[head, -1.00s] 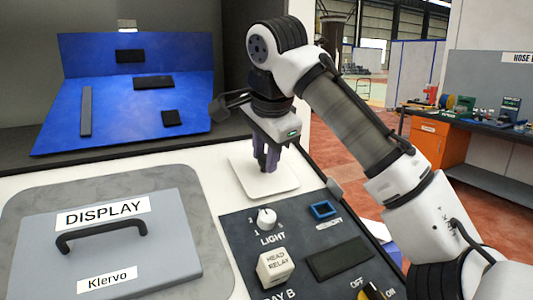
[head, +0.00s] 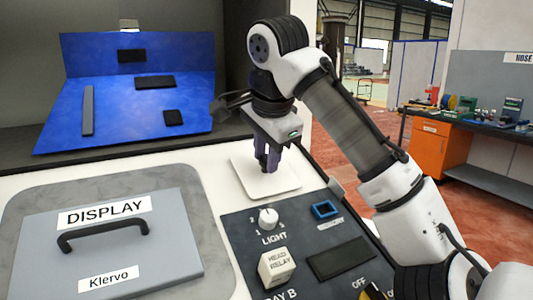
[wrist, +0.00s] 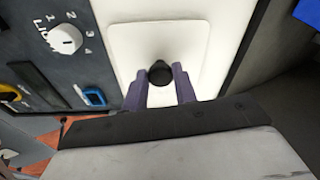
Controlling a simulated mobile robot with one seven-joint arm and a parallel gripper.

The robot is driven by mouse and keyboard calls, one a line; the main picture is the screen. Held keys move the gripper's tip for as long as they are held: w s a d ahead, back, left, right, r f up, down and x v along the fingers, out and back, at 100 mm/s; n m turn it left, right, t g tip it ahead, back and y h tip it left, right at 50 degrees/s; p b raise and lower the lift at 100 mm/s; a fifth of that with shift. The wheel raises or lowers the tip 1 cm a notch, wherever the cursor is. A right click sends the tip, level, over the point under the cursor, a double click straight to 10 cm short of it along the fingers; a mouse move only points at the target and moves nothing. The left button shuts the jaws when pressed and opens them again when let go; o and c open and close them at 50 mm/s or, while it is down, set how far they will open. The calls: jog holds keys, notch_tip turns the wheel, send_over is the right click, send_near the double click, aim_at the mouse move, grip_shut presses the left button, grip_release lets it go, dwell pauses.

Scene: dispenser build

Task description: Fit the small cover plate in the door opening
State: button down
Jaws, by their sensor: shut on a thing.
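The small cover plate (head: 251,184) is a pale, rounded square on the white door panel, behind the dark control panel. In the wrist view the cover plate (wrist: 128,45) shows a round black knob (wrist: 160,73) between my two purple fingers. My gripper (head: 267,162) points down over the plate and is shut on its knob; the fingers also show in the wrist view (wrist: 160,82). The plate looks close to the white surface and roughly parallel to it. No door opening shows around it, and I cannot tell whether the plate is seated or just above the surface.
The dark control panel with a light knob (head: 268,218), a head relay block (head: 276,267) and a blue-rimmed socket (head: 325,209) is in front. A grey display cover (head: 150,250) lies left. A blue tray (head: 60,135) with several black parts is behind.

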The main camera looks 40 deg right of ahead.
jog(key=shift+w+f, duration=0.1)
jog(key=shift+f, duration=0.2)
dwell(0.4)
dwell(0.4)
jog(key=c, duration=0.6)
grip_release()
jog(key=shift+o, duration=0.2)
jog(key=shift+r, duration=0.15)
jog(key=p+v, duration=0.4)
jog(key=v, duration=0.2)
dwell(0.8)
dwell(0.6)
